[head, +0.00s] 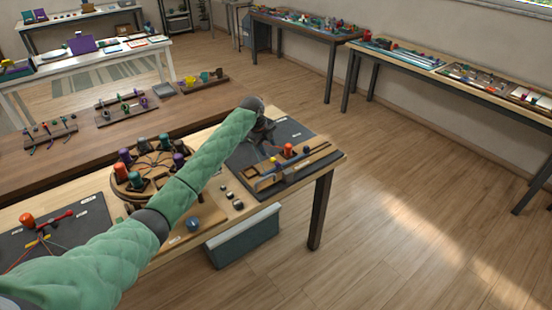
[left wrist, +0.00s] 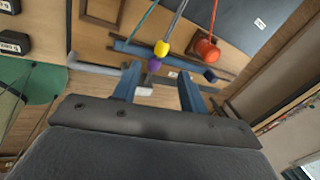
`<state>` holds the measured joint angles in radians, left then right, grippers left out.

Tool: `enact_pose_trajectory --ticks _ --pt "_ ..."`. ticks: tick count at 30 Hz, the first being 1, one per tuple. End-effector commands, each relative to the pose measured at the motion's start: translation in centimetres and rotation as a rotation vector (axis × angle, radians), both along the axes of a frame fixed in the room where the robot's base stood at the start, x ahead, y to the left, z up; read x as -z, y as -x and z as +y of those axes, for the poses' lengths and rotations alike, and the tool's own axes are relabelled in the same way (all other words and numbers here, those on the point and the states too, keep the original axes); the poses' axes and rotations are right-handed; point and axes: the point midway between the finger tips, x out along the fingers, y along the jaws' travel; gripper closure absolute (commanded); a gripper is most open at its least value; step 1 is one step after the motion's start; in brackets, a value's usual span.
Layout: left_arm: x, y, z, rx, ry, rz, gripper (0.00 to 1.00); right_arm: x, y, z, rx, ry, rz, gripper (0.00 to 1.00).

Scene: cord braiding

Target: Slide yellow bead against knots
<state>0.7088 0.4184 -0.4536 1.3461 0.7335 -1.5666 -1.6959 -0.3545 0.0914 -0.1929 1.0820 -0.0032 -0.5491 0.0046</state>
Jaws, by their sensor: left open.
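In the left wrist view, the yellow bead (left wrist: 161,48) sits at the end of a grey cord (left wrist: 176,24), just beyond my fingertips. A purple bead (left wrist: 154,66) is right below it, nearly between the fingers. My left gripper (left wrist: 159,74) is open, its blue fingers apart on either side of the purple bead. An orange spool (left wrist: 207,49) and a dark blue bead (left wrist: 210,75) lie to the right. In the head view, the yellow bead (head: 275,160) is by the wooden holder (head: 268,182) on the dark mat. I cannot make out any knots. My right gripper is not in view.
A round wooden stand (head: 152,172) with several coloured spools is left of the mat. Another dark mat (head: 60,240) with a red-ended tool is at left.

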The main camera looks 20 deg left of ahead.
Motion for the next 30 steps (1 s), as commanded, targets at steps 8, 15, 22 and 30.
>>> enact_pose_trajectory --ticks 8,15,22,30 --pt "0.1 -0.1 -0.1 0.190 -0.048 -0.043 0.57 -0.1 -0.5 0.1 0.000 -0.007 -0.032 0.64" --pt "2.1 -0.6 -0.6 0.196 -0.048 -0.042 0.57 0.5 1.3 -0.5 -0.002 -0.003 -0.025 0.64" --pt "5.2 -1.4 -1.2 0.194 -0.047 -0.042 0.57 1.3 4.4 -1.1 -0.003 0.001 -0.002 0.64" --pt "7.2 -1.9 -1.5 0.194 -0.049 -0.044 0.57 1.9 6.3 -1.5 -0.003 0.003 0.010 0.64"
